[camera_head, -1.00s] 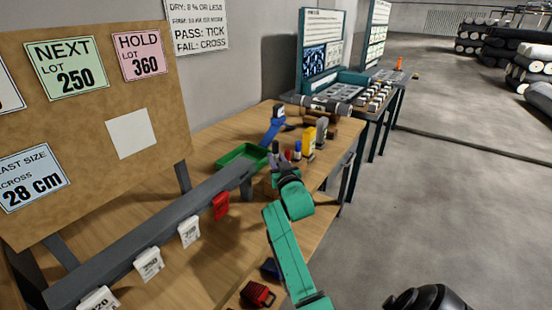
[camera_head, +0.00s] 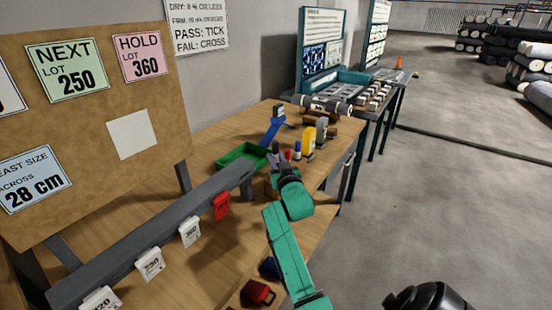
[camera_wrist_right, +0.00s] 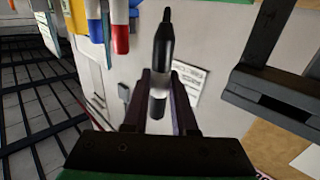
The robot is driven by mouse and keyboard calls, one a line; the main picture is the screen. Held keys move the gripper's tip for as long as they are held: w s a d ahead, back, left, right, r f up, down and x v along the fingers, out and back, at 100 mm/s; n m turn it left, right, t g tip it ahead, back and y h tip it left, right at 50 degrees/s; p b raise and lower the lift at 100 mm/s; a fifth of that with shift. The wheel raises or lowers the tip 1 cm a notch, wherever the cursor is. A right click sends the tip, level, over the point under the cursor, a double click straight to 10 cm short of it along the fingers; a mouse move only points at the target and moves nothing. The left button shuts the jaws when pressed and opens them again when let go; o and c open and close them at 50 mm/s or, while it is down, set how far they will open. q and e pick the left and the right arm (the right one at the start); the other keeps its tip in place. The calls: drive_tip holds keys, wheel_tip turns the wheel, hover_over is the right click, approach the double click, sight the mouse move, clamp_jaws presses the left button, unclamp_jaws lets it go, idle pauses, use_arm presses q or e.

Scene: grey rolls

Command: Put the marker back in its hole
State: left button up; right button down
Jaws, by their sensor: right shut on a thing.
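My right gripper (camera_head: 273,172) is above the wooden bench, near the right end of the grey rail. In the right wrist view, my right gripper (camera_wrist_right: 158,92) is shut on a marker (camera_wrist_right: 164,42) with a black tapered end and a pale grey lower part. The black end points up in that picture. A blue marker (camera_wrist_right: 96,22) and a red marker (camera_wrist_right: 120,25) stand close together at the top left of that view. The blue marker (camera_head: 297,151) also shows just beyond the gripper in the head view. The empty hole cannot be made out. My left gripper is out of view.
A green tray (camera_head: 243,156) lies left of the gripper, beside the grey rail (camera_head: 150,238) with hanging tags. A blue stand (camera_head: 274,125) and a yellow item (camera_head: 309,145) stand farther back. A board (camera_head: 95,110) with notices rises at left.

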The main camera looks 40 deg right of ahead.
idle(0.4)
drive_tip(key=shift+f, duration=0.15)
idle(0.4)
drive_tip(key=shift+f, duration=0.3)
drive_tip(key=shift+f+b, duration=2.15)
drive_tip(key=shift+f, duration=0.65)
drive_tip(key=shift+r+p, duration=2.75)
drive_tip(key=shift+r, duration=0.1)
